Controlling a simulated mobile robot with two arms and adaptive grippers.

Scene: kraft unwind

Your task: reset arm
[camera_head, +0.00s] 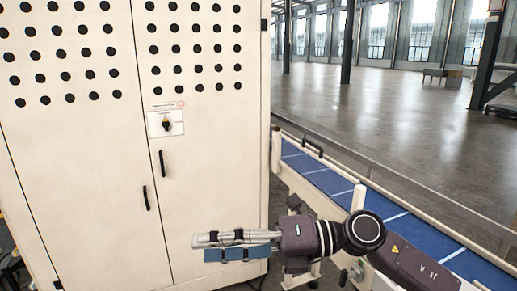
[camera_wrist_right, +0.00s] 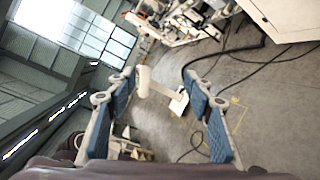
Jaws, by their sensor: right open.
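My right arm comes in from the lower right in the head view. Its gripper (camera_head: 222,247) points left in front of the cabinet's lower right part. In the right wrist view the right gripper (camera_wrist_right: 160,82) is open, with its two blue-padded fingers apart and nothing between them. My left gripper does not show in either view.
A tall cream cabinet (camera_head: 208,190) with perforated doors, black handles (camera_head: 162,164) and a rotary switch (camera_head: 166,124) stands close on the left. A blue conveyor (camera_head: 330,180) with cream rails runs at the right. Open floor (camera_head: 400,110) lies beyond. Dark cables (camera_wrist_right: 232,50) lie on the floor.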

